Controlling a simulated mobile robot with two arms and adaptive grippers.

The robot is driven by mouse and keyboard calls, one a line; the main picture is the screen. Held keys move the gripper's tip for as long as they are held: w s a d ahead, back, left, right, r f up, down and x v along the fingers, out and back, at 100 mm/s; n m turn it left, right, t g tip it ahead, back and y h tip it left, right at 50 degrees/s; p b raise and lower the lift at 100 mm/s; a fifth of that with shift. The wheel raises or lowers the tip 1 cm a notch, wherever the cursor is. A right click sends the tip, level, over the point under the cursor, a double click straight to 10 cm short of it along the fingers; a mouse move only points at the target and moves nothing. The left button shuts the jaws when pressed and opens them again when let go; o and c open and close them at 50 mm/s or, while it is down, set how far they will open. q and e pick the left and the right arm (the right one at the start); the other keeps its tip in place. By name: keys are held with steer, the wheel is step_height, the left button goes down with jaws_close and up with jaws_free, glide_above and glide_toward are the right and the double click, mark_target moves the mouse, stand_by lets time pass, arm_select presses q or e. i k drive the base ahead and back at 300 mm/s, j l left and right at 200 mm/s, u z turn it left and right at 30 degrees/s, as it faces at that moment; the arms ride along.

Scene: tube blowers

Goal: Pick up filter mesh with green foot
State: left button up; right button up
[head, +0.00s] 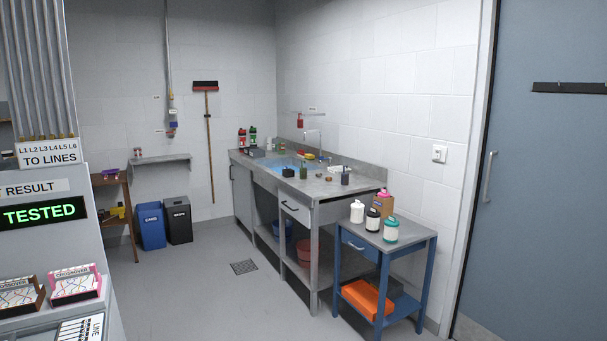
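No filter mesh with a green foot can be made out for certain. A small dark green upright item (304,172) stands on the grey sink counter (330,188), but it is too small to tell what it is. A dark, low item (288,172) is to its left. A dark grey cylinder (346,179) is to its right, near the counter's near end. Neither of my grippers is in view.
A blue trolley (356,234) with several bottles stands before the counter; an orange item (367,298) is on its lower shelf. A grey panel (45,240) with boxes stands at near left. Blue and black bins (152,227) are at the back. The middle floor is clear.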

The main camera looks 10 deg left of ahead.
mark_target(302, 171)
steer(key=u, duration=0.55)
steer(key=i, duration=2)
steer(key=i+j+z, duration=0.1)
steer(key=i, duration=1.9)
steer(key=i+j+z, duration=0.15)
steer(key=i, duration=0.4)
